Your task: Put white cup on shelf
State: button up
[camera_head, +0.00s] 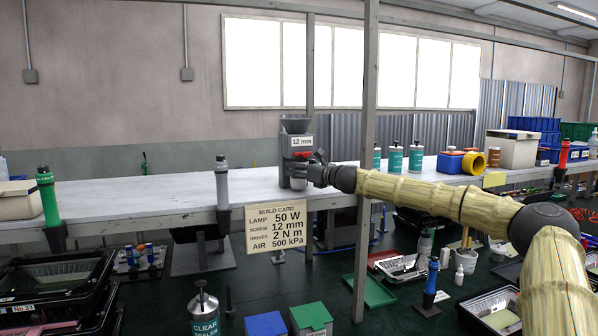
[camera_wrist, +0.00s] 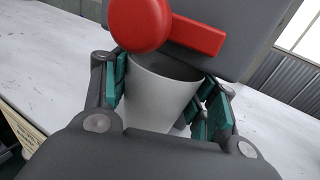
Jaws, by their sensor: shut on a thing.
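The white cup (camera_wrist: 158,98) is upright between the green-padded fingers of my gripper (camera_wrist: 168,92) in the wrist view. My gripper is shut on its sides, and the cup's mouth faces up and looks empty. The cup is just below the red parts (camera_wrist: 142,22) of a grey dispenser. I cannot tell whether the cup touches the surface.
A grey post (camera_head: 366,130) stands in front of the shelf, close to my arm. The shelf's left stretch is largely clear.

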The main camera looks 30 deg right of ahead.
jog(key=shift+d+f, duration=0.1)
jog(key=shift+f, duration=0.5)
jog(key=shift+f, duration=0.1)
jog(key=o, duration=1)
jog(key=shift+c, duration=0.2)
